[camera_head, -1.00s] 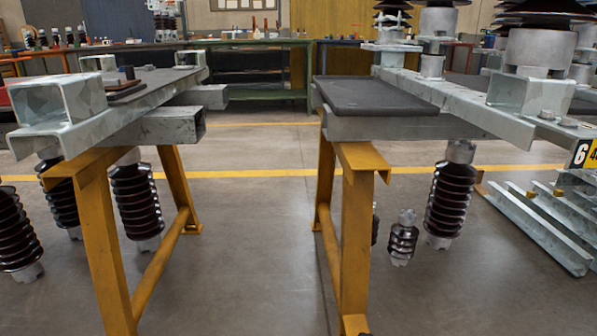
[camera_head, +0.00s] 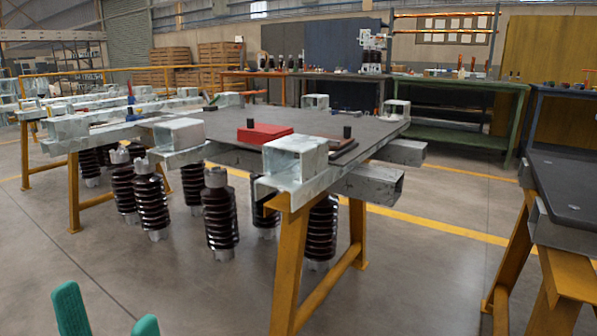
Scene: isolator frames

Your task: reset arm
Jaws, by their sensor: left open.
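My left gripper (camera_head: 106,306) shows at the bottom left edge of the head view as two green fingertips. They stand apart with only bare floor visible between them, so it is open and empty. Its arm is outside the frame. It is in front of a frame table (camera_head: 222,156) on yellow legs and touches nothing that I can see. My right gripper is not in view.
A red box (camera_head: 265,132) and a dark plate with a short post lie on the table. Several ribbed brown insulators (camera_head: 220,215) stand beneath it. Another dark-topped table (camera_head: 570,185) is at the right edge. Open floor (camera_head: 400,275) lies between. Green workbenches (camera_head: 455,135) stand behind.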

